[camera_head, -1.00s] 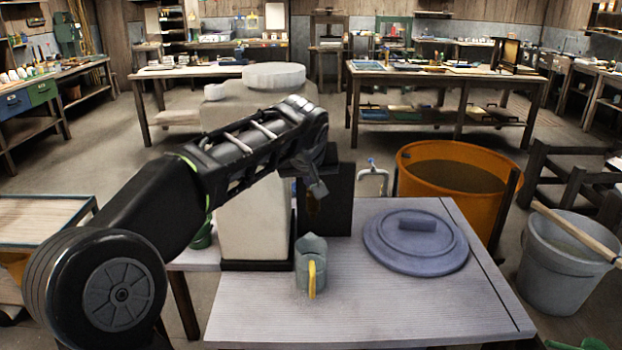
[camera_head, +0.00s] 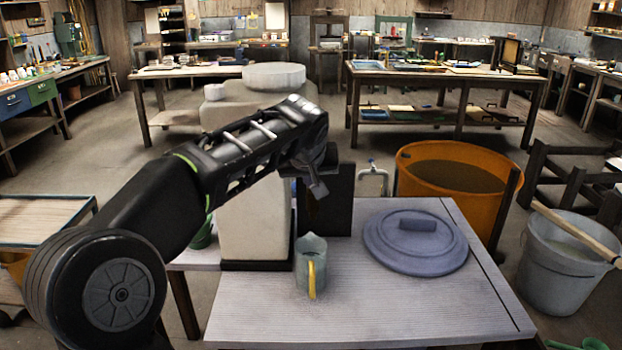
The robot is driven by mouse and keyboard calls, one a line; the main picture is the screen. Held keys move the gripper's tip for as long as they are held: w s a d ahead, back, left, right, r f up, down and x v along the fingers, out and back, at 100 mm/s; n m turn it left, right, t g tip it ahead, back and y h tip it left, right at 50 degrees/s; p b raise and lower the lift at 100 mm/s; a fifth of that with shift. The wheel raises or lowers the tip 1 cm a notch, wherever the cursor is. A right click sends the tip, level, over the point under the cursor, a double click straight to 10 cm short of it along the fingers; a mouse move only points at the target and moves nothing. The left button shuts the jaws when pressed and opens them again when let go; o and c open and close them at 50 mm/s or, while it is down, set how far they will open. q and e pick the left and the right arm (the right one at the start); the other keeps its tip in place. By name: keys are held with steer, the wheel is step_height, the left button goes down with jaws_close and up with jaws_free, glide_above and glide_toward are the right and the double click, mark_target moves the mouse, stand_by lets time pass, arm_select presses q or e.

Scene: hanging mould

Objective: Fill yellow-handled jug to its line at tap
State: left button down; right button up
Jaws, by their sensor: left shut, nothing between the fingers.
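The jug (camera_head: 305,263) is grey-green with a yellow handle (camera_head: 312,279) facing me. It stands upright on the pale table (camera_head: 350,315), in front of a white block-like container. Its fill line and contents cannot be made out. A small metal tap (camera_head: 373,179) with a blue top shows behind the table, right of a black panel. My left gripper (camera_head: 319,189) is shut and empty. It points down in front of the black panel, above and behind the jug, apart from it. My right gripper is not in view.
A round blue-grey lid (camera_head: 416,243) lies on the table right of the jug. An orange tub (camera_head: 456,185) of murky liquid stands behind it. A grey bucket (camera_head: 566,265) with a wooden stick is at right. The table's front middle is clear.

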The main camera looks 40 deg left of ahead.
arm_select(q)
steer(key=shift+s+f, duration=0.15)
steer(key=shift+f, duration=0.6)
steer(key=s+d+r+p, duration=0.1)
steer(key=s+r, duration=0.1)
steer(key=r, duration=0.4)
steer(key=s+d+r+p, duration=0.2)
steer(key=s+r, duration=0.1)
steer(key=r, duration=0.4)
steer(key=shift+s, duration=0.1)
